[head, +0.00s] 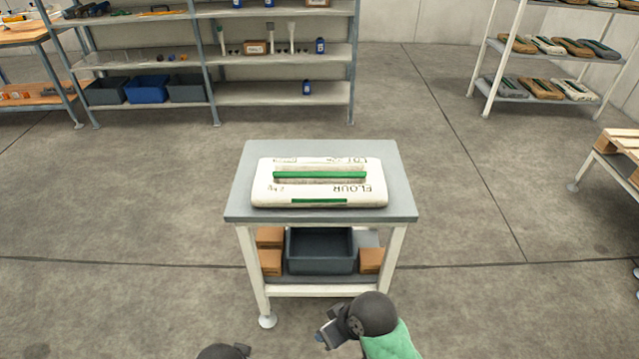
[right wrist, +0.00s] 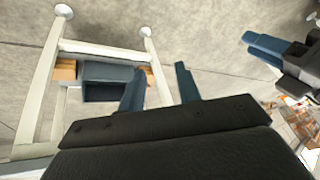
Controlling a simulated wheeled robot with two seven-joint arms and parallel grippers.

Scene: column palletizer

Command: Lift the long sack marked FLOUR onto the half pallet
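The long white sack marked FLOUR (head: 320,194), with green stripes, lies flat across a grey-topped table (head: 245,212) in the head view, its lettering upside down. A wooden pallet (head: 622,142) on a white stand is cut off at the right edge; it looks like the half pallet. My right gripper (head: 325,338) is below and in front of the table, apart from the sack. In the right wrist view its blue fingers (right wrist: 160,82) are spread with nothing between them. My left gripper (right wrist: 262,46) shows there at upper right, its opening unclear; in the head view only a bit of that arm shows.
The table's lower shelf holds a dark bin (head: 320,262) and cardboard boxes (head: 271,262). Shelving (head: 280,100) stands behind at the left, and a rack with several sacks (head: 540,90) at back right. Floor between table and pallet is clear.

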